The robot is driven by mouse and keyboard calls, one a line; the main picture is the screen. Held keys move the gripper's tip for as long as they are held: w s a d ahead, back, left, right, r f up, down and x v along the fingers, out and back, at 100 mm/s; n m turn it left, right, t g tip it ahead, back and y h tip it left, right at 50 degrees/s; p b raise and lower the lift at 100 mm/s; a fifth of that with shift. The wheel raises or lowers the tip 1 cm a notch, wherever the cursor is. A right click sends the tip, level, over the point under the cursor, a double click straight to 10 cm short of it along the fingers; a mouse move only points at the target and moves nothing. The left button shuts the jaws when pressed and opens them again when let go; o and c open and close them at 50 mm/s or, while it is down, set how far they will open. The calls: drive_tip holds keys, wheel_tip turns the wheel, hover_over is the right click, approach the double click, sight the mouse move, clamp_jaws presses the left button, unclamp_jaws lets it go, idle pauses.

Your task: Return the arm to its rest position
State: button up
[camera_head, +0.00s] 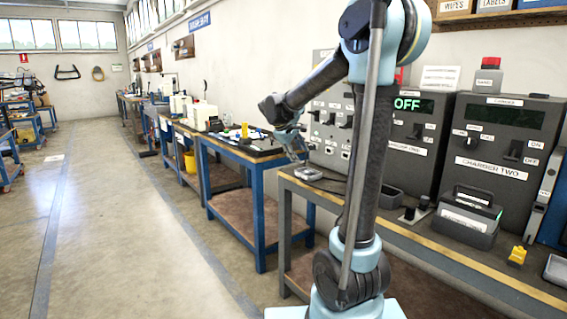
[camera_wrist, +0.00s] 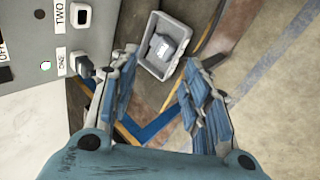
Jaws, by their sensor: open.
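My arm rises at the centre right of the head view and bends over to the left.
The panel's switches and labels (camera_wrist: 75,40) lie left of the fingers in the wrist view. Charger Two (camera_head: 500,145) and a box reading OFF (camera_head: 408,130) stand behind the arm. A blue-framed table (camera_head: 250,155) is further left. The floor (camera_head: 120,210) at left is clear.

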drive_tip(key=s+d+f+m+g+y, duration=0.15)
drive_tip(key=s+d, duration=0.35)
drive_tip(key=s, duration=0.7)
drive_tip(key=s+f+m+y, duration=0.1)
drive_tip(key=s+f+m, duration=0.1)
drive_tip(key=s+f, duration=0.3)
drive_tip(key=s+f+m+g+y, duration=0.1)
drive_tip(key=s+f, duration=0.5)
drive_tip(key=s, duration=0.6)
drive_tip(key=s+f+m+y, duration=0.2)
drive_tip(key=s+f+m, duration=0.2)
drive_tip(key=s, duration=0.5)
drive_tip(key=shift+d+f, duration=0.25)
drive_tip(key=shift+f, duration=0.45)
